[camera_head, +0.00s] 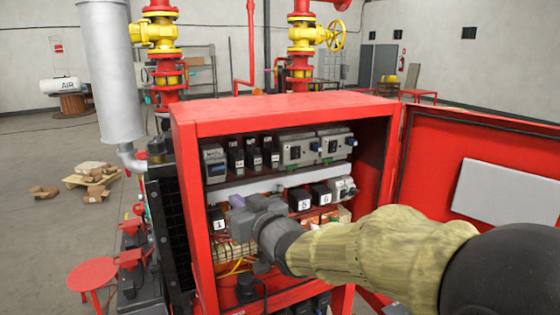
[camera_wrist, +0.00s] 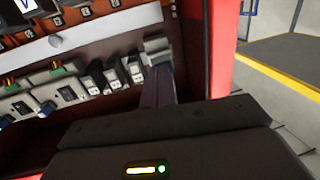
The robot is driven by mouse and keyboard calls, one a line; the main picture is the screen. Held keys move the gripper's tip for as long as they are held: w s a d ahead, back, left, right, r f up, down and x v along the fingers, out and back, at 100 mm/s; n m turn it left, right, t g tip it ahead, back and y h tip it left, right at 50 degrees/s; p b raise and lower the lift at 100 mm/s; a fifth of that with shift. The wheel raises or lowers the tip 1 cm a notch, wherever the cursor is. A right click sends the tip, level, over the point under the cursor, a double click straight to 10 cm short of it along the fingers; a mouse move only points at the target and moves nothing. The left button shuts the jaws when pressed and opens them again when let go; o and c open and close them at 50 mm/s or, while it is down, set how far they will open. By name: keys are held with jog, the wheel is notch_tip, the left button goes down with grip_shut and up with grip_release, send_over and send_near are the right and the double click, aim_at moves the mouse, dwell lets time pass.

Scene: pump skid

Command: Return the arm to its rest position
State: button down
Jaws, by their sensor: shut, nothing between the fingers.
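My arm reaches from the lower right into the open red cabinet (camera_head: 285,106) in the head view. My gripper and arm hide part of the lower row and the wiring behind.
The cabinet's red door (camera_head: 430,150) stands open on the right, close to my arm. The device labelled 1 (camera_head: 218,219) is just left of my gripper; devices 5 (camera_head: 300,199) and 6 (camera_head: 321,194) are to its right. The red side wall (camera_wrist: 221,50) is near the fingers.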

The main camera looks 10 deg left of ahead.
jog(key=s+d+f+m+g+h, duration=0.3)
jog(key=d+f+h, duration=0.5)
jog(key=d+f, duration=0.85)
jog(key=s+d+f+m+g+h, duration=0.3)
jog(key=s+d+f+m+g, duration=0.2)
jog(key=s+d, duration=0.9)
notch_tip(320, 180, down, 5)
jog(key=s+g, duration=0.1)
jog(key=g, duration=0.1)
jog(key=shift+r+g+h, duration=0.15)
jog(key=shift+g+h, duration=0.15)
jog(key=shift+w, duration=0.15)
